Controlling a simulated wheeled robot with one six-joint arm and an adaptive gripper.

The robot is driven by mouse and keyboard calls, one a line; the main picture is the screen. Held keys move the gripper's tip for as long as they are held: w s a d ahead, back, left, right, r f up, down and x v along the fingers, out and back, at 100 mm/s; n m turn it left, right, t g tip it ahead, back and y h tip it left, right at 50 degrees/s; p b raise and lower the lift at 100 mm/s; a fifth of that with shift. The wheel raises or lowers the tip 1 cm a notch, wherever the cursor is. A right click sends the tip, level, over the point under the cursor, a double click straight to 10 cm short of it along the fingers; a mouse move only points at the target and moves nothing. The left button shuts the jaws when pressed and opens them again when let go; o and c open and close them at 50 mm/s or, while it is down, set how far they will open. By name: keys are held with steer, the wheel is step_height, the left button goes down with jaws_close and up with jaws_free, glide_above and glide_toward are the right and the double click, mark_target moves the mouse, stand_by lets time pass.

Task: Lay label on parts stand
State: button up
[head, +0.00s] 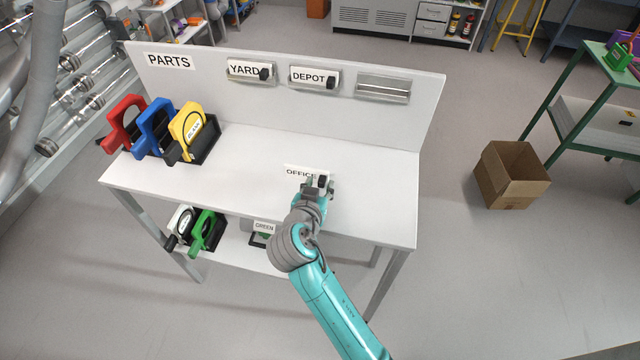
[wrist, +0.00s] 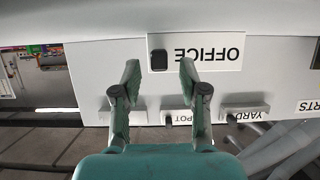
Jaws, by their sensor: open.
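The white OFFICE label (head: 297,171) appears to lie on the white tabletop of the parts stand (head: 250,158). Its right part is partly hidden by my gripper (head: 317,183) in the head view. In the wrist view the label (wrist: 210,54) shows upside down, with its black grip block (wrist: 158,60) at the left end. My gripper (wrist: 160,70) is open there, with the block seen between its two fingertips. I cannot tell whether the fingers touch it.
On the back panel are the YARD label (head: 250,71), the DEPOT label (head: 314,77) and an empty holder (head: 382,88). Red (head: 122,122), blue (head: 155,125) and yellow (head: 187,130) handled items stand at the left. The tabletop's right side is clear. A cardboard box (head: 511,175) stands on the floor.

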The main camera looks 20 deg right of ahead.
steer(key=v, duration=1)
steer(key=shift+s+a, duration=0.15)
steer(key=shift+s, duration=0.15)
